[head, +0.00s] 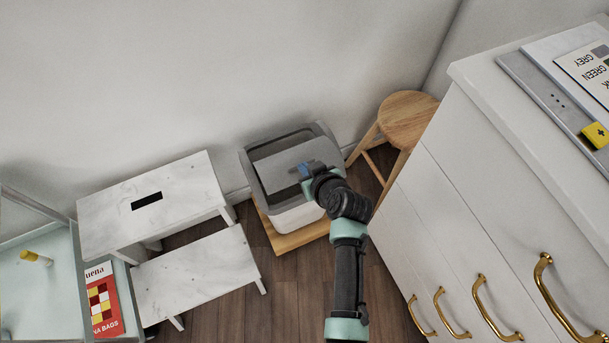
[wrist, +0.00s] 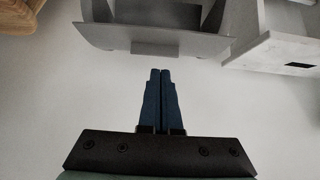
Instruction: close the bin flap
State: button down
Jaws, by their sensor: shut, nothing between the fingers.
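The bin (head: 292,216) is white with a grey rim and stands on a wooden base by the wall. Its grey flap (head: 285,166) sits at an angle within the rim, with a dark gap behind it. My gripper (head: 306,168) is over the right part of the flap in the head view and hides some of it. In the wrist view my gripper (wrist: 160,72) has its blue fingers together with nothing between them. A grey part of the bin (wrist: 150,32) with a small tab lies just beyond the fingertips; I cannot tell whether they touch.
A round wooden stool (head: 408,118) stands right of the bin. A marble-patterned step stool (head: 190,265) stands to its left. A white drawer cabinet (head: 450,185) with brass handles fills the right side. Dark wood floor (head: 290,300) is clear in front of the bin.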

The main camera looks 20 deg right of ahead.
aim_at(294, 162)
jog(key=shift+w+f+b, duration=0.2)
jog(key=shift+f+b, duration=0.15)
jog(key=shift+f, duration=0.75)
jog(key=shift+w+f+b, duration=0.15)
jog(key=shift+f+b, duration=0.15)
jog(key=shift+f, duration=0.8)
jog(key=shift+f+b, duration=0.2)
jog(key=shift+b, duration=0.15)
